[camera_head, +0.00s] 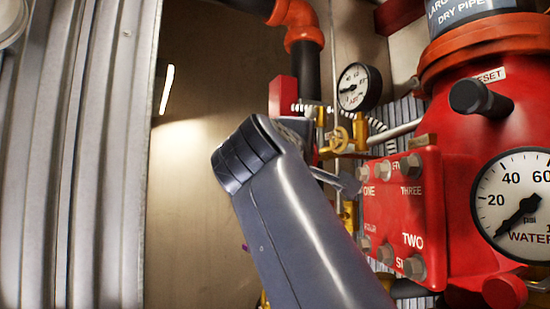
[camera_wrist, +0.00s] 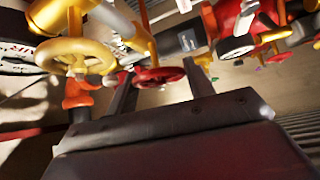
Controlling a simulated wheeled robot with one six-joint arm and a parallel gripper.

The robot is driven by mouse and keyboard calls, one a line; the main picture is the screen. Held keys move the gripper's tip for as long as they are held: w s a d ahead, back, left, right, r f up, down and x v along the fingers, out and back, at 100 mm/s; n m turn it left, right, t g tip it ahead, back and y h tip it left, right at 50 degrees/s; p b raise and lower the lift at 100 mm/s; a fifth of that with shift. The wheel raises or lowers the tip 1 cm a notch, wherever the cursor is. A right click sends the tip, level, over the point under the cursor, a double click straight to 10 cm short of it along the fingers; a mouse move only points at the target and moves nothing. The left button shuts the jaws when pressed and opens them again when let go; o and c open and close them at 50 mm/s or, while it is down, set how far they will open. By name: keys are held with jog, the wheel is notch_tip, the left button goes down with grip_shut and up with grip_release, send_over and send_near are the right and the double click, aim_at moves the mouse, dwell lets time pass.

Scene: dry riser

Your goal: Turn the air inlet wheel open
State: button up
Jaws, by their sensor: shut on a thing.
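A red handwheel (camera_wrist: 160,74) shows in the wrist view between the two dark fingers of my gripper (camera_wrist: 159,70). My gripper is shut on it, though the exact contact is hard to see. No label shows which wheel is the air inlet. A yellow handwheel (camera_wrist: 76,56) is to the left of the fingers in the wrist view. In the head view my grey arm covers the middle, and the gripper's hold on the wheel is hidden.
The red valve body (camera_head: 455,130) with its bolted cover (camera_head: 388,215) stands close on the right. A water gauge (camera_head: 518,206) and a smaller gauge (camera_head: 356,87) face out. Pipes crowd behind my arm. Corrugated metal (camera_head: 75,150) is at left; bare wall (camera_head: 195,210) lies between.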

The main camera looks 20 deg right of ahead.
jog(key=o, duration=1)
jog(key=shift+f, duration=0.1)
